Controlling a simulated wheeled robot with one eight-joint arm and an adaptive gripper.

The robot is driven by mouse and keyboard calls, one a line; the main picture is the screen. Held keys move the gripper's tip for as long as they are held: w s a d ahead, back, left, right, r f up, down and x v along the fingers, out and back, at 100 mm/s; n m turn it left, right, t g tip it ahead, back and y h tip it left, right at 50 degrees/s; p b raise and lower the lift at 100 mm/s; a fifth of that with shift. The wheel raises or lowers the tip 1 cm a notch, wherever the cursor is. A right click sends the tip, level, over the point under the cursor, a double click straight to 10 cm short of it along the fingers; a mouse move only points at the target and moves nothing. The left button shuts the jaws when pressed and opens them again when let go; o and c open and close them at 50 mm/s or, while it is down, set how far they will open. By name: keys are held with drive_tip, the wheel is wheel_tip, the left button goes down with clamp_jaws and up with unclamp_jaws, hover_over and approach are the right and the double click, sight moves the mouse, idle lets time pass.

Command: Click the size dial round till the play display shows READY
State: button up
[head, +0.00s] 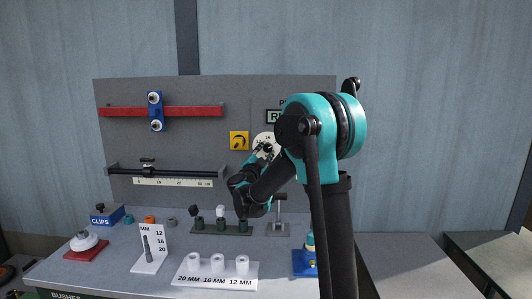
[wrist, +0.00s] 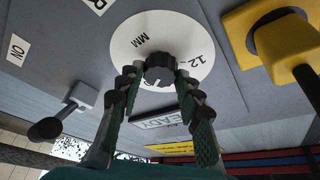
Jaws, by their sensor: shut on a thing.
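The size dial is a white disc (wrist: 200,35) with the marks MM and 12 and a black knob (wrist: 159,66) at its centre. In the head view the dial (head: 260,136) is on the grey panel, partly behind my arm. My gripper (wrist: 158,76) is shut on the knob, a finger on each side of it. The play display (wrist: 165,124) shows the letters EADY in the wrist view, its first letter hidden by a finger. In the head view only the left end of the display (head: 273,116) shows, with an R.
A yellow block (wrist: 265,35) with a black handle is beside the dial. A grey lever (wrist: 75,105) with a black knob sticks out on the other side.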

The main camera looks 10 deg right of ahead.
idle(0.4)
drive_tip(key=o, duration=1.2)
drive_tip(key=shift+c, duration=0.2)
drive_tip(key=v, duration=1.2)
